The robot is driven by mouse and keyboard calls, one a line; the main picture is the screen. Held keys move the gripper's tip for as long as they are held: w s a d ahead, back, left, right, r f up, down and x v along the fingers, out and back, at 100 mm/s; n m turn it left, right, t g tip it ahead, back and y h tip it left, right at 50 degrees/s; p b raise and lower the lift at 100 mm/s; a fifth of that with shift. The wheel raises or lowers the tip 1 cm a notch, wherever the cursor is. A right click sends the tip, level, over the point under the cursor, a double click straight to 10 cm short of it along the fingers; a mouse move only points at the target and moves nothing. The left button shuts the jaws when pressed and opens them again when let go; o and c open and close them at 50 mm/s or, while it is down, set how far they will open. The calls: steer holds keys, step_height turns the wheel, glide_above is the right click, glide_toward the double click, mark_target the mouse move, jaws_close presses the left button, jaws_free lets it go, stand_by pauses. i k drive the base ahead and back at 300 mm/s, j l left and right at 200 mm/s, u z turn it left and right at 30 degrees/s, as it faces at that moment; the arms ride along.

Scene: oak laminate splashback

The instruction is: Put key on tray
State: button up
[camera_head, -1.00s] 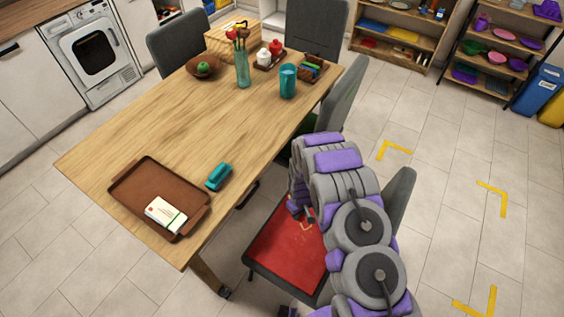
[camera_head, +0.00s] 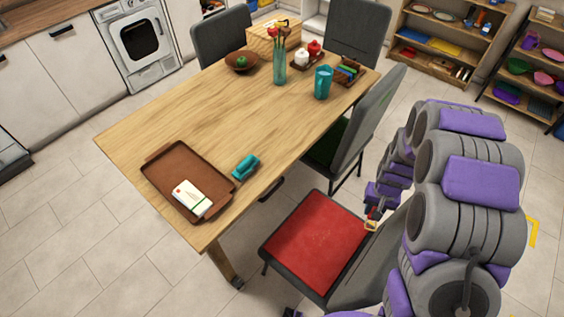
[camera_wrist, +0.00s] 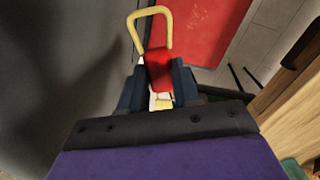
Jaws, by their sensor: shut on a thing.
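The key (camera_wrist: 158,70), with a red body and a yellow loop, is pinched between the dark blue fingers of my gripper (camera_wrist: 158,84). Its yellow loop sticks out beyond the fingertips, and part of the red body is hidden between them. In the head view the key (camera_head: 371,224) and my gripper (camera_head: 381,200) are by the red-seated chair, well apart from the tray. The brown tray (camera_head: 180,163) lies on the near left end of the wooden table. A white box (camera_head: 192,198) lies in its front part.
The chair with the red seat (camera_head: 315,238) and grey back stands between my gripper and the table (camera_head: 215,110). A teal object (camera_head: 246,166) lies right of the tray. A vase (camera_head: 279,66), teal cup (camera_head: 322,82) and bowl (camera_head: 242,62) stand farther back. The table's middle is clear.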

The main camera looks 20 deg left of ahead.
mark_target(166, 174)
steer(key=k+u, duration=0.15)
steer(key=u, duration=0.35)
steer(key=k+j+u, duration=0.15)
steer(key=u, duration=0.3)
steer(key=k+j+u, duration=0.1)
steer(key=u, duration=0.4)
steer(key=j+u, duration=0.25)
steer(key=u, duration=0.2)
steer(key=j+u, duration=0.2)
steer(key=u, duration=0.2)
steer(key=i+j+u, duration=0.15)
steer(key=u, duration=0.3)
steer(key=i+j, duration=0.25)
steer(key=i, duration=0.3)
steer(key=i+z, duration=0.3)
steer(key=z, duration=0.2)
steer(key=i+z, duration=0.3)
steer(key=z, duration=0.15)
steer(key=i+j+z, duration=0.2)
steer(key=z, duration=0.3)
steer(key=i+j+z, duration=0.3)
steer(key=z, duration=0.2)
steer(key=i+j+z, duration=0.2)
steer(key=j+z, duration=0.25)
steer(key=i+j+z, duration=0.15)
steer(key=j+z, duration=0.2)
steer(key=z, duration=0.15)
